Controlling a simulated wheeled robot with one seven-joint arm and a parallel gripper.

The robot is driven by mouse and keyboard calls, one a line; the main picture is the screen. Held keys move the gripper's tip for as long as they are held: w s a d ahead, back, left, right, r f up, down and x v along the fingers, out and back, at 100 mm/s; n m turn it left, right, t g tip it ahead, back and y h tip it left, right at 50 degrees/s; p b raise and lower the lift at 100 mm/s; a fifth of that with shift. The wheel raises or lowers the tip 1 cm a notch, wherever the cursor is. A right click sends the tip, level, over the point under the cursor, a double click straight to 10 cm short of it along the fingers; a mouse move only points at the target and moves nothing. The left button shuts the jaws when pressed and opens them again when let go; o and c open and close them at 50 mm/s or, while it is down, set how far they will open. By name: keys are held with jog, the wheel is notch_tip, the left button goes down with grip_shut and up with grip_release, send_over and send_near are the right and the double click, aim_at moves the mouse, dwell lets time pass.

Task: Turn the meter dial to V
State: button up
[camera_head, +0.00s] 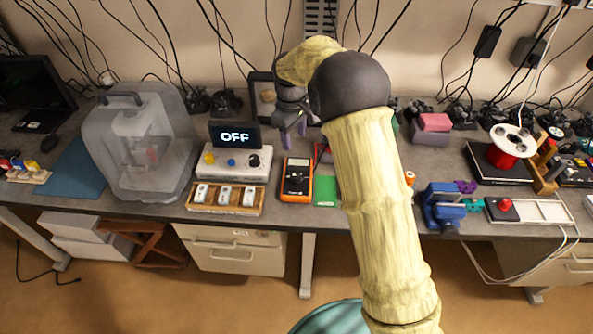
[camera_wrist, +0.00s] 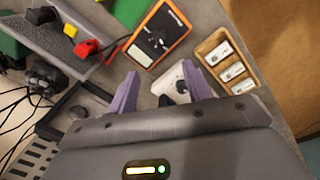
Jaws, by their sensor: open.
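The orange-and-black meter (camera_head: 297,180) lies on the workbench near its front edge, left of my arm. Its round dial (camera_head: 295,182) is dark, and its markings are too small to read. In the wrist view the meter (camera_wrist: 176,50) lies ahead of the fingertips, with its dark dial (camera_wrist: 153,38) visible. My gripper (camera_head: 291,127) is above the bench, behind the meter in the head view and apart from it. Its purple fingers are spread and empty in the wrist view (camera_wrist: 160,72).
A white control box (camera_head: 232,161) with coloured knobs and an OFF display (camera_head: 235,135) stands left of the meter. A wooden tray of switches (camera_head: 226,198) lies before it. A green mat (camera_head: 327,190) lies right of the meter. A blue vise (camera_head: 442,205) stands farther right.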

aim_at(297, 176)
jog(key=shift+f, duration=0.1)
jog(key=f+p, duration=0.1)
jog(key=f, duration=0.4)
jog(key=f+p, duration=0.2)
jog(key=f, duration=0.4)
jog(key=w+f+p, duration=0.1)
jog(key=f+p, duration=0.1)
jog(key=f, duration=0.4)
jog(key=shift+d+f, duration=0.1)
jog(key=shift+d, duration=0.25)
jog(key=c, duration=1)
